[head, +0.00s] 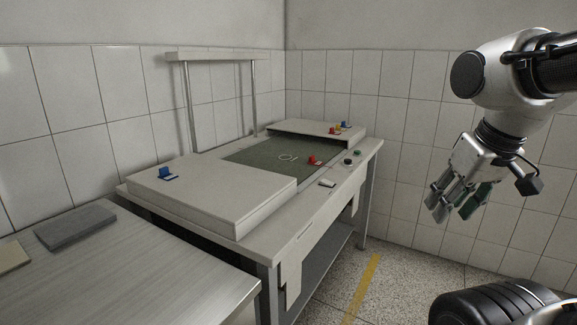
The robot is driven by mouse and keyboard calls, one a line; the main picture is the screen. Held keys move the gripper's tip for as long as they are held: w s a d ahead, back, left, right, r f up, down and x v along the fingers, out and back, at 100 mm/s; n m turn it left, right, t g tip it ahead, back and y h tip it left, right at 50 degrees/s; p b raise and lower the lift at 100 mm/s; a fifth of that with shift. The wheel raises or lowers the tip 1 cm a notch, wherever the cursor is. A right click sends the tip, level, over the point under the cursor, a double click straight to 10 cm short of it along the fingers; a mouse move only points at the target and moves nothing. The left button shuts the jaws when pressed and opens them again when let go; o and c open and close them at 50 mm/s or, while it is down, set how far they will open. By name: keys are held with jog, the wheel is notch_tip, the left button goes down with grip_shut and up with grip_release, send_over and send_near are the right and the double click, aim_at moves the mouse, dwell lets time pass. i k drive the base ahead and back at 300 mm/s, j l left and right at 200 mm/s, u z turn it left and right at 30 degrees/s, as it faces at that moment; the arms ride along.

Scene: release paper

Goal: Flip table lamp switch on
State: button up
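The table lamp appears as a pale horizontal bar (215,55) on two upright posts at the back of the workbench (255,240). It does not look lit. A small white piece (327,183) sits at the bench's front edge, with small dark round knobs (348,162) to its right. I cannot tell which of these, if any, is the lamp switch. My gripper (455,213) hangs in the air at the right, pointing down, well apart from the bench. Its fingers stand apart with nothing between them.
A green mat (255,155) lies on the bench between a large white box (215,190) and a raised shelf (305,128). Red, yellow and blue small pieces rest there. A metal table (130,265) with a grey slab (75,228) stands at front left. Tiled walls close the back.

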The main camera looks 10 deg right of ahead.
aim_at(323, 182)
jog(key=i+l+u, duration=0.2)
jog(key=i+l, duration=0.75)
